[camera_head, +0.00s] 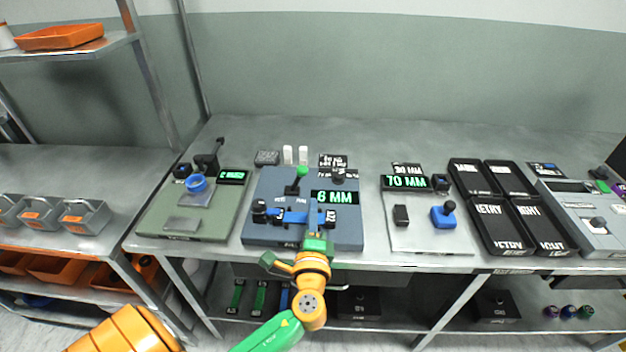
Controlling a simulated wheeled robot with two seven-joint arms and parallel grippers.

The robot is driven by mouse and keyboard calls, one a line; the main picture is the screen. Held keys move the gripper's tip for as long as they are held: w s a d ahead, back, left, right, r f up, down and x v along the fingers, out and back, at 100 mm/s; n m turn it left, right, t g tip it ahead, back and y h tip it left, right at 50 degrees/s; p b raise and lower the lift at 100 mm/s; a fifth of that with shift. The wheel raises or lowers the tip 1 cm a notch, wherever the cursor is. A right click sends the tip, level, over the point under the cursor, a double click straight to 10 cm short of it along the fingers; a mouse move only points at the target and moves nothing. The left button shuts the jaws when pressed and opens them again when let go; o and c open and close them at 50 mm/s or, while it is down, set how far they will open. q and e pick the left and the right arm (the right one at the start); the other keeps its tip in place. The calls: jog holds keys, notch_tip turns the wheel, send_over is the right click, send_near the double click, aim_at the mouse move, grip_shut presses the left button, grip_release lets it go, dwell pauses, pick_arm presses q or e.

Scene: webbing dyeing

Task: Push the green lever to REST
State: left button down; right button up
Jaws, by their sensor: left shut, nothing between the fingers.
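The green lever, a green ball knob (301,171) on a dark stem, stands at the upper middle of the blue-grey device (262,191). Small white lettering lies below it, too small to read surely. My left gripper (313,207) reaches over this device from the front. It is shut and empty, its fingertips in front of the green lever and a little to its right, apart from it in the picture. The gripper and wrist hide part of the device's front. My right gripper does not show.
The device also carries a display (334,197) and a black knob (259,206). A green device (155,222) stands to the left, a light plate with a 70 MM display (405,182) to the right. Black trays (487,228) lie farther right. The table behind is clear.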

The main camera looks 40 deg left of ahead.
aim_at(297, 179)
pick_arm(q)
jog(key=x, duration=0.5)
jog(key=p+x, duration=0.1)
jog(key=x, duration=0.4)
jog(key=shift+f, duration=0.2)
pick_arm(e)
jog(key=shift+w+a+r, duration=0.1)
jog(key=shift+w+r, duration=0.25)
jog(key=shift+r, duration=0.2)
